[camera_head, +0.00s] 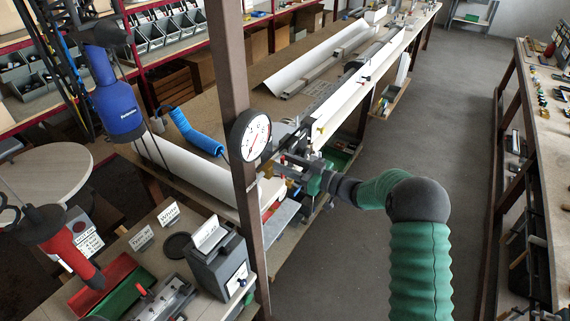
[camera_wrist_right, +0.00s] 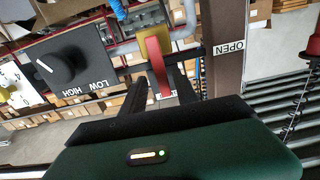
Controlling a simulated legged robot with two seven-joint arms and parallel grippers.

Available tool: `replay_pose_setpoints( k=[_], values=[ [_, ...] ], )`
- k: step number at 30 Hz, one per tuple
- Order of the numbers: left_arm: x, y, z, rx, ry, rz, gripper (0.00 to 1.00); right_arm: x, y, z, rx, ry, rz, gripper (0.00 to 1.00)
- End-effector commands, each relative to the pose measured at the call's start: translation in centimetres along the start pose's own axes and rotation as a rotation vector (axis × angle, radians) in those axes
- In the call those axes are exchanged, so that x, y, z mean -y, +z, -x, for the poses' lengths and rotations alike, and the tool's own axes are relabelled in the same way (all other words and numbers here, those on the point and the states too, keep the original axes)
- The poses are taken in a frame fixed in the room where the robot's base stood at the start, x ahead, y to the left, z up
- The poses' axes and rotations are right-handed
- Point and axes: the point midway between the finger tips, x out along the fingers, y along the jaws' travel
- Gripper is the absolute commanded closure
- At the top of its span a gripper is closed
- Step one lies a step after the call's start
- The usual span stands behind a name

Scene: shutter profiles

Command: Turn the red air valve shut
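The red valve lever (camera_wrist_right: 157,62) shows in the right wrist view as a flat red handle, beside a grey pipe and a yellowish part. It lies in line with the gap between the dark fingers of my right gripper (camera_wrist_right: 162,88). The fingers stand apart, and I cannot tell whether either touches the lever. A white OPEN label (camera_wrist_right: 228,48) is on the brown post to the right of the lever. In the head view my right gripper (camera_head: 284,164) is beside the post, below the gauge; the lever is too small to make out there. My left gripper is not in view.
A round gauge (camera_head: 250,135) is on the brown post (camera_head: 232,70). A LOW/HIGH knob box (camera_wrist_right: 75,62) is left of the lever. A long workbench with white profiles (camera_head: 320,57) runs back. A blue tool (camera_head: 118,108) and red tool (camera_head: 70,252) hang at left. The right aisle is clear.

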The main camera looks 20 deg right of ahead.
Motion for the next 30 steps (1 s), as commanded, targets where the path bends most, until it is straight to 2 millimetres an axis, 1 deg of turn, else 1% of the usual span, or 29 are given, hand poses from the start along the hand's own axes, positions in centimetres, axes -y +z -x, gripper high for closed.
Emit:
replay_pose_setpoints(
  k=[1, 3, 12, 16, 18, 21, 30],
  values=[
    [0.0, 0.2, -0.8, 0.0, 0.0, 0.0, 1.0, -0.2, 0.4, 1.1, 0.001, 0.005, 0.0, 0.64],
    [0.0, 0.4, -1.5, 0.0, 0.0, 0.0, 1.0, -0.3, 0.6, 2.9, 0.001, 0.005, 0.001, 0.64],
    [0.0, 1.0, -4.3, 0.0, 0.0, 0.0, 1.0, -0.6, 0.8, 11.8, 0.0, 0.007, -0.003, 0.64],
    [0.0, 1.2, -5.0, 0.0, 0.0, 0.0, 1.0, -0.6, 0.8, 14.5, 0.002, 0.006, -0.004, 0.64],
    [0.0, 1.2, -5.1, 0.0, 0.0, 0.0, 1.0, -0.6, 0.7, 15.4, 0.001, 0.005, -0.005, 0.64],
    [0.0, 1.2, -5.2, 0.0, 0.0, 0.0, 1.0, -0.6, 0.5, 16.1, 0.002, 0.003, -0.005, 0.64],
    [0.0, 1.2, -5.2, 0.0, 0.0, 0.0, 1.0, -0.5, 0.4, 16.2, 0.002, 0.003, -0.005, 0.64]
  ],
)
